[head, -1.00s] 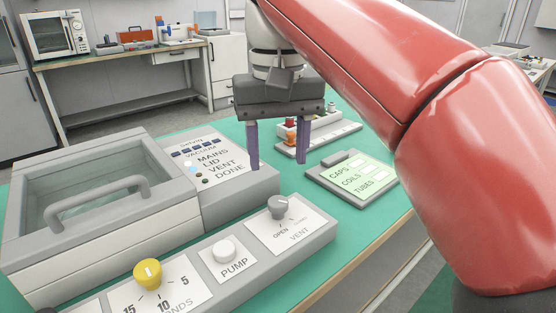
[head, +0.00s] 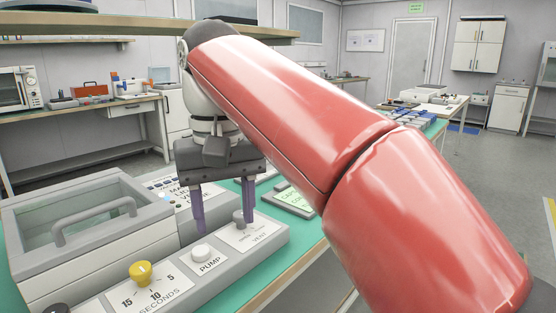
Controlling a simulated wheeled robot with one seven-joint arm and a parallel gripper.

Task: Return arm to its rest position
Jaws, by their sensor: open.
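My gripper (head: 224,208) hangs from my red arm in the head view, its two purple fingers apart and pointing down. Nothing shows between the fingers. In the picture it overlaps the back of the control panel (head: 192,285), near the grey vent knob (head: 239,217); I cannot tell its height above the panel. The panel also carries a white pump button (head: 201,252) and a yellow seconds knob (head: 140,273).
A grey chamber with a handled lid (head: 84,222) stands at the left of the green bench. A display (head: 290,200) lies behind the panel, partly hidden by my arm. Another bench (head: 95,160) stands at the back left. Open floor lies at the right.

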